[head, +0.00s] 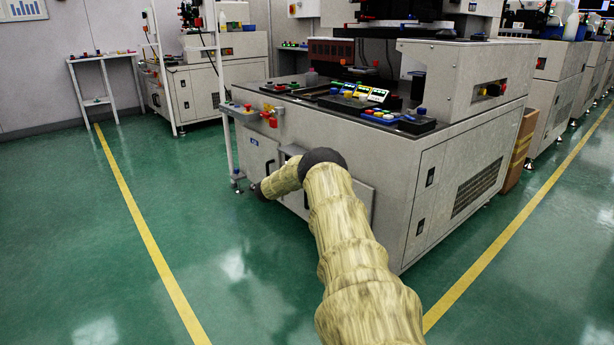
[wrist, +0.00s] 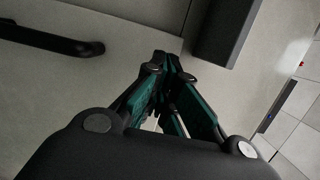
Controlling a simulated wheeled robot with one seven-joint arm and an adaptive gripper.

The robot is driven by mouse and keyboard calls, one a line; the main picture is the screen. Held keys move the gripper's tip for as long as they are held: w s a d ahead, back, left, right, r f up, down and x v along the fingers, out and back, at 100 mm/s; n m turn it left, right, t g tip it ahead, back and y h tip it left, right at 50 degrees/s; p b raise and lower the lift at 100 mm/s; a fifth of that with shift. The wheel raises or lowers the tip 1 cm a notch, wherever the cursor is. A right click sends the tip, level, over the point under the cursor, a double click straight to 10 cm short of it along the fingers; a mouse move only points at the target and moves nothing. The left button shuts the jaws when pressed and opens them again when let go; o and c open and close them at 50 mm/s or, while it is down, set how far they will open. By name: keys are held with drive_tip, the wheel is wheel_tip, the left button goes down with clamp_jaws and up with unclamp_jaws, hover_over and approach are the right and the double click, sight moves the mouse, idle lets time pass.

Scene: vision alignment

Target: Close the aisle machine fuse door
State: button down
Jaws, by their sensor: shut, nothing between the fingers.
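The grey aisle machine (head: 400,165) stands right of centre in the head view, with my arm reaching across its near front side. Pale door panels (head: 362,196) show low on that side, partly hidden behind my arm. I cannot tell which one is the fuse door or how far it stands open. In the wrist view, my gripper (wrist: 168,62) is shut and empty, its fingertips pointing at a pale panel (wrist: 120,62). A dark bar handle (wrist: 50,40) is at the upper left, apart from the fingers. Whether the fingertips touch the panel is unclear.
A dark block (wrist: 228,30) is to the upper right of the fingers in the wrist view. A control panel with coloured buttons (head: 360,92) sits on the machine top. Green floor (head: 70,215) is free to the left, marked by a yellow line (head: 145,230).

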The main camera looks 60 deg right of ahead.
drive_tip(key=w+a+p, duration=0.4)
drive_tip(key=w+a, duration=0.1)
drive_tip(key=a, duration=0.6)
drive_tip(key=shift+f, duration=0.4)
